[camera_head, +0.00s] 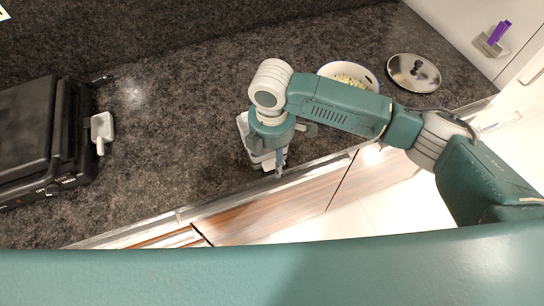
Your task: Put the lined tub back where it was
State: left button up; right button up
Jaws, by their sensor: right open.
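My right arm reaches in from the right over the dark counter. Its gripper (279,168) points down near the counter's front edge and is open. A pale tub-like thing (243,124) shows partly beside and behind this gripper; most of it is hidden by my wrist, so I cannot see a lining or tell whether the fingers touch it. A small white piece with a handle (101,128) is beside the black grill; I cannot tell whether it is a tub. My left gripper is not in view.
The black grill (40,130) stands at the left. A white pot with pale food (350,70) and a metal lid (414,73) are at the back right, behind my forearm. A purple-handled thing (498,34) is at the right wall. The counter (180,130) between grill and gripper is clear.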

notch_tip(320, 180, up, 12)
jog(key=b, duration=0.3)
jog(key=shift+f, duration=0.15)
dwell(0.4)
